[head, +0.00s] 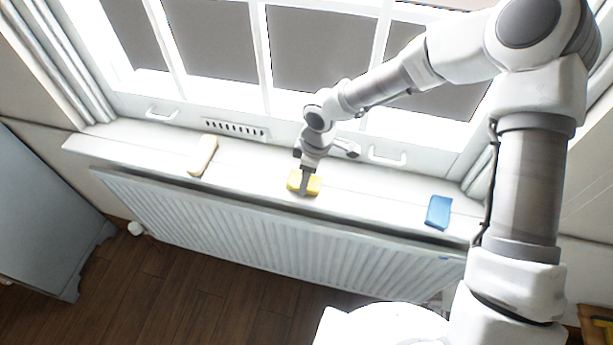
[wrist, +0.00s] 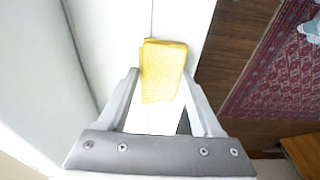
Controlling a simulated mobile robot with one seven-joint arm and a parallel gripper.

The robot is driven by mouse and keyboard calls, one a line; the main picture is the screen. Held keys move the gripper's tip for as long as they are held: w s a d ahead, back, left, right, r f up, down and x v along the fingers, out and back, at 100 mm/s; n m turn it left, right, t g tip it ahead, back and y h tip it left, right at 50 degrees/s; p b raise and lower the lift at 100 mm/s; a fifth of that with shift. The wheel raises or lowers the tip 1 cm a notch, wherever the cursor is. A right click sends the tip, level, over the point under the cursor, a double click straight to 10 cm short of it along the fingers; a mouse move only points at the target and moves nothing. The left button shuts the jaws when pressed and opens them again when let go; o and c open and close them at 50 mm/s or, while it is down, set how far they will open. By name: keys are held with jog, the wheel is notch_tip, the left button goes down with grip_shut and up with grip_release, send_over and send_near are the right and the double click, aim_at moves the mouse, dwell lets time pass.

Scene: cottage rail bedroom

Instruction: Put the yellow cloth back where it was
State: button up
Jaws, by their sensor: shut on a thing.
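The yellow cloth (head: 314,186) is at the middle of the white window sill (head: 255,178), above the radiator. My gripper (head: 304,184) reaches down onto it from the window side. In the wrist view the folded yellow cloth (wrist: 162,72) lies between the two fingers of my gripper (wrist: 160,92), which are shut on it. I cannot tell whether the cloth rests on the sill or is held just above it.
A cream-coloured bar (head: 203,155) lies on the sill to the left, and a blue cloth (head: 438,212) lies to the right. The window frame with its handles (head: 387,156) stands behind. The ribbed radiator (head: 260,240) is below the front edge. Sill between the items is clear.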

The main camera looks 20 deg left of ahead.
aim_at(314, 180)
jog(key=shift+f, duration=0.2)
jog(key=o, duration=1.2)
jog(key=shift+f, duration=0.1)
jog(key=r, duration=0.4)
jog(key=d+r, duration=0.1)
jog(key=r, duration=0.3)
jog(key=r+p, duration=0.1)
jog(key=r, duration=0.3)
jog(key=shift+w+d+r, duration=0.1)
jog(key=shift+d, duration=0.3)
